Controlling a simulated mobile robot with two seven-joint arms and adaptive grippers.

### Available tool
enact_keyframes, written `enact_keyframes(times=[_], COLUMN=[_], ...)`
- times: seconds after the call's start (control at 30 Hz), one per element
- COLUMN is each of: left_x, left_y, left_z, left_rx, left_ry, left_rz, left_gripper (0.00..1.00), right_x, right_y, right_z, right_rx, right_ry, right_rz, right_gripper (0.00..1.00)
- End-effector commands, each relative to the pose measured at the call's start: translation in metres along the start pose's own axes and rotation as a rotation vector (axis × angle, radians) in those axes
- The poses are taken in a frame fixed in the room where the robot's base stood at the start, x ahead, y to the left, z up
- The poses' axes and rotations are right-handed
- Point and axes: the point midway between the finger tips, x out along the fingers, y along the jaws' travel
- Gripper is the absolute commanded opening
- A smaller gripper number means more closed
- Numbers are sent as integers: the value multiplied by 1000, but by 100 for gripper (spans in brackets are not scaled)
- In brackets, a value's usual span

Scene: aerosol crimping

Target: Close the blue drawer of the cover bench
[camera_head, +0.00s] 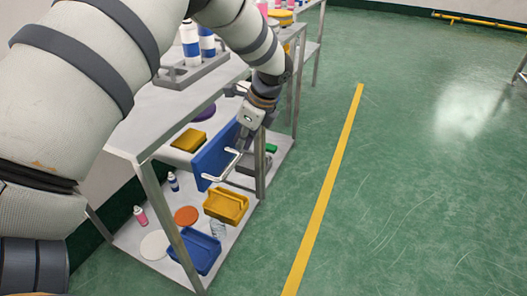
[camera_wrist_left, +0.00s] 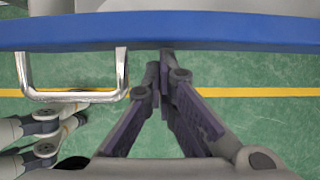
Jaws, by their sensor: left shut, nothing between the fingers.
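The cover bench (camera_head: 170,109) is a grey metal table with a lower shelf. Its blue drawer (camera_head: 214,158) is pulled out, with its white tray showing behind the blue front. A silver bar handle (camera_head: 222,168) sticks out from the front; in the left wrist view the handle (camera_wrist_left: 75,96) is left of my fingers. My left gripper (camera_head: 243,137) is shut and empty at the far end of the blue front. In the left wrist view its fingertips (camera_wrist_left: 164,60) are at the blue edge (camera_wrist_left: 160,32); contact is unclear. My right gripper (camera_wrist_left: 60,136) shows partly, fingers apart.
A yellow box (camera_head: 188,139) and a purple disc (camera_head: 203,113) are at the drawer. Yellow (camera_head: 227,206) and blue (camera_head: 194,250) bins stand on the lower shelf. A bench leg (camera_head: 260,165) is beside my left gripper. The green floor (camera_head: 400,190) is clear.

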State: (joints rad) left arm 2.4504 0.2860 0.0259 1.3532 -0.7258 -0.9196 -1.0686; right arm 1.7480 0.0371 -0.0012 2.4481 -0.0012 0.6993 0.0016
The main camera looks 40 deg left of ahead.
Motion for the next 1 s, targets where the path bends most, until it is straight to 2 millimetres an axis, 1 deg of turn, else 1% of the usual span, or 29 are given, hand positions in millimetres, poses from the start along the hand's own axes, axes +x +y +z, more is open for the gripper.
enact_keyframes(times=[0.03, 0.1, 0.3, 0.4, 0.5, 0.63, 1.0], left_x=[3, 10, 26, 32, 36, 38, 40], left_y=[-1, -3, -7, -8, -9, -9, -9], left_z=[13, 28, 64, 78, 87, 95, 100], left_rx=[-5, -5, -2, -2, -2, -1, 1], left_ry=[0, 0, -1, 0, 0, 0, -3], left_rz=[-1, -1, 1, 1, 1, 1, 1], left_gripper=[0, 0, 0, 0, 0, 0, 0], right_x=[-3, -3, -2, -2, -2, -2, -2], right_y=[0, 0, 0, 0, 0, 0, 0], right_z=[-1, -2, -1, -1, -1, -1, -1], right_rx=[0, 0, 0, 0, 0, 0, 0], right_ry=[7, 8, 5, 5, 5, 5, 5], right_rz=[0, 0, 0, 0, 0, 0, 0], right_gripper=[40, 40, 40, 40, 40, 40, 40])
